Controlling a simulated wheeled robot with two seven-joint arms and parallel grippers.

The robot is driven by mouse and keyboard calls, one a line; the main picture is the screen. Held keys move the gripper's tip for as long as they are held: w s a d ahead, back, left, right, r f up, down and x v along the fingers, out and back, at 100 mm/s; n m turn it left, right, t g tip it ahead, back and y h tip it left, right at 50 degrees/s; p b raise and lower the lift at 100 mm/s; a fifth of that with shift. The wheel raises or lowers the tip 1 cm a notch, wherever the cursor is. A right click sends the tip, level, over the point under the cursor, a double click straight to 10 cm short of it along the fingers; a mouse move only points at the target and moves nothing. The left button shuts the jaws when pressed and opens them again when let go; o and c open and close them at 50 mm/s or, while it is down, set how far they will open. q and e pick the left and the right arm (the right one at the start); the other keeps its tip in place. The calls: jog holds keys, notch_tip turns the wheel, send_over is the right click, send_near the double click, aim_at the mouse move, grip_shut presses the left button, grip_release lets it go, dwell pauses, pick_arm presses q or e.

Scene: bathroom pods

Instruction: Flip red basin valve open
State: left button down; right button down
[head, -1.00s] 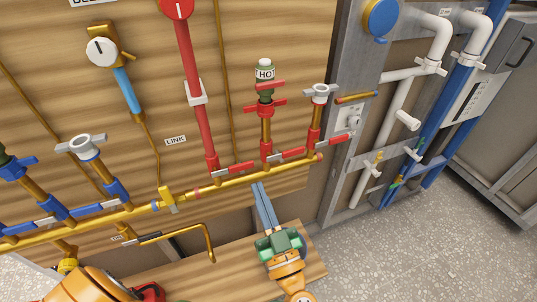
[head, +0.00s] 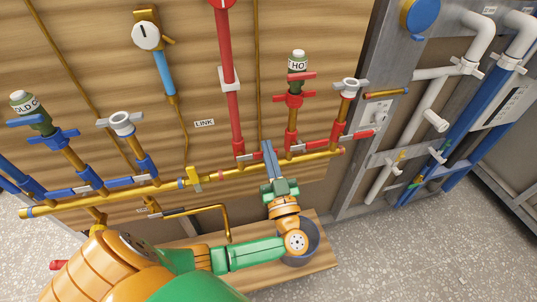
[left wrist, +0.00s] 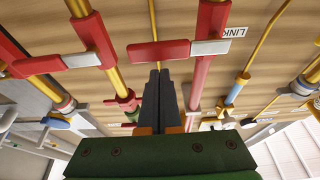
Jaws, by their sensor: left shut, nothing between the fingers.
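Three red levers with grey ends lie along the brass pipe in the head view: a left one (head: 249,157) by the tall red pipe, a middle one (head: 300,148) below the HOT unit, and a right one (head: 364,134). No label shows which is the basin valve. In the left wrist view the fingers (left wrist: 160,78) point at the wall just below the left lever's red handle (left wrist: 158,51); contact cannot be told. My right gripper is not in view.
The brass pipe (head: 215,173) runs along the wooden panel, with blue valves (head: 85,188) at left. A bent brass pipe (head: 228,212) hangs below. A grey frame (head: 375,80) with white pipes stands at right.

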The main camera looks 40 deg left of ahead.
pick_arm(q)
jog(key=shift+f, duration=0.6)
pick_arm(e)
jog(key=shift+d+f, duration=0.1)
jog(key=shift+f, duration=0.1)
